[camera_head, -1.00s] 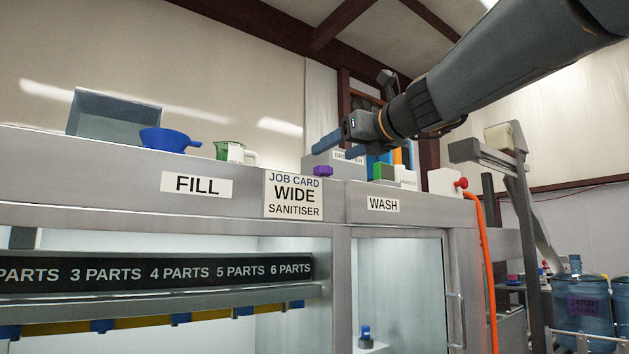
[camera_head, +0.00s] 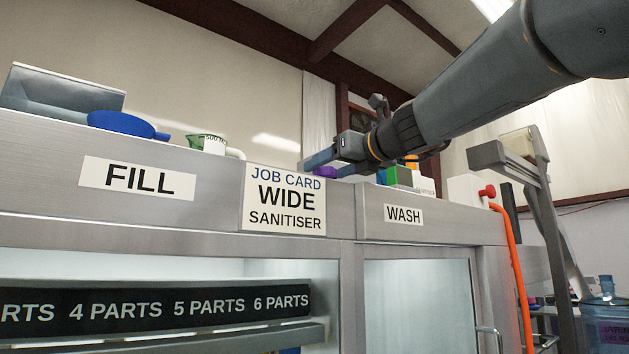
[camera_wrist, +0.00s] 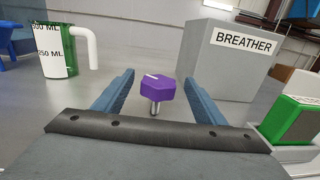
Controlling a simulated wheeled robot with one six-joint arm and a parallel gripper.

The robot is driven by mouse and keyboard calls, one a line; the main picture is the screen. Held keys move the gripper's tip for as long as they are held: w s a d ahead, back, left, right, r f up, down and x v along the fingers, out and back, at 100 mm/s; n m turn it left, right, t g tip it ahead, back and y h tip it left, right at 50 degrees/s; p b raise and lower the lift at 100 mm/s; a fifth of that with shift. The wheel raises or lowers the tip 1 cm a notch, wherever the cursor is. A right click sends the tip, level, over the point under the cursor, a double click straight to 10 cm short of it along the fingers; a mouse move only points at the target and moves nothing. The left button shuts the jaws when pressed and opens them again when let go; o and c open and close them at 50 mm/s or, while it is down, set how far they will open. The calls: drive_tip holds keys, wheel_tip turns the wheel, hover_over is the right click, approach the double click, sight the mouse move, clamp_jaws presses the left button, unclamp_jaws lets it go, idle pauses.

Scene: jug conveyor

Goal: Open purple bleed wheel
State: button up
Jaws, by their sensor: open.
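The purple bleed wheel (camera_wrist: 157,88) is a small faceted knob on a short metal stem, with a white mark on its top. In the wrist view it stands between and just beyond the blue fingers of my open gripper (camera_wrist: 160,95), apart from both. In the head view the purple wheel (camera_head: 324,172) shows partly behind my gripper (camera_head: 312,166), above the job card sign. The grey box marked BREATHER (camera_wrist: 232,62) stands behind and right of the wheel in the wrist view.
A measuring jug (camera_wrist: 60,50) with a white handle stands left of the wheel. A green and white box (camera_wrist: 292,120) is close on the right.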

drive_tip(key=p+x, duration=0.1)
drive_tip(key=x, duration=0.5)
drive_tip(key=shift+s, duration=0.1)
drive_tip(key=shift+c, duration=0.2)
drive_tip(key=c, duration=1)
